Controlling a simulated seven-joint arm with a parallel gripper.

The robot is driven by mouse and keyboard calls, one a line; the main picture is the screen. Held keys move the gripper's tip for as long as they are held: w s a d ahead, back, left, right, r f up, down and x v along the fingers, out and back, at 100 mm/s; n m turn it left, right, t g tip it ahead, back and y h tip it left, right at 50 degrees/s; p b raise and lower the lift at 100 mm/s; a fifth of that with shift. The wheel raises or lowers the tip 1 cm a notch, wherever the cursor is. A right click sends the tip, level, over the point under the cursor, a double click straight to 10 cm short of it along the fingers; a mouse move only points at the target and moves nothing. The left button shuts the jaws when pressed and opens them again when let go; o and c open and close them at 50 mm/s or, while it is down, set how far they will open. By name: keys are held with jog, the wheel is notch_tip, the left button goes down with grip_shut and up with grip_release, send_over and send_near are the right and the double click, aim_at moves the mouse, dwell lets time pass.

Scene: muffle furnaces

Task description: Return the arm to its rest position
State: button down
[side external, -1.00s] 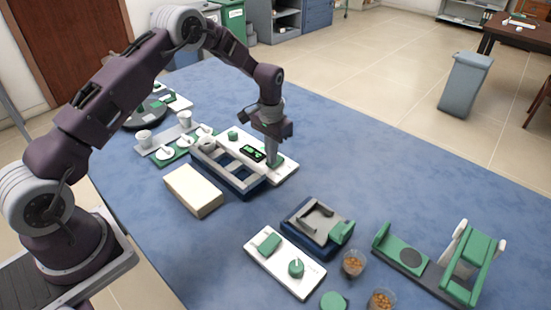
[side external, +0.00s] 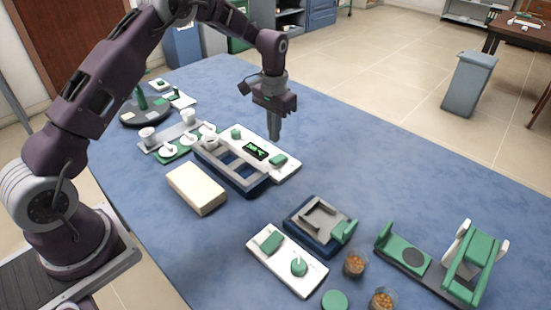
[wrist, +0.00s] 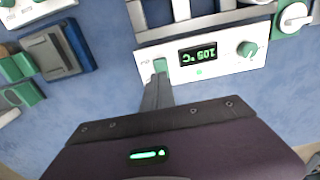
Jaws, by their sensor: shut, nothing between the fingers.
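My gripper (side external: 274,137) hangs in the air, fingers pointing down, above the far edge of a white control panel (side external: 235,137). Its fingers are shut together with nothing between them, and they also show in the wrist view (wrist: 158,82). The panel carries a lit green display (side external: 256,151), a green knob (side external: 236,133) and a green switch (side external: 278,160). In the wrist view the display (wrist: 205,53) appears upside down and seems to read 105 °C. The fingertips look apart from the panel in the side view.
A blue-and-grey furnace body (side external: 228,168) lies against the panel, with a cream block (side external: 196,188) in front. A second white panel (side external: 287,261), a blue unit (side external: 320,225), a green-and-white stand (side external: 470,265) and cups of brown pieces (side external: 355,264) fill the front right. The blue table's far right is clear.

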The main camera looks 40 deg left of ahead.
jog(key=s+d+r+t, duration=0.1)
jog(key=s+d+r, duration=0.1)
jog(key=s+r, duration=0.65)
jog(key=s+d+r+t, duration=0.2)
jog(key=s+r, duration=0.4)
jog(key=r, duration=0.6)
jog(key=s+d+t, duration=0.2)
jog(key=s+d, duration=0.1)
jog(key=s, duration=1.7)
jog(key=shift+s+r+t, duration=0.3)
jog(key=shift+s+r, duration=0.1)
jog(key=shift+r, duration=0.05)
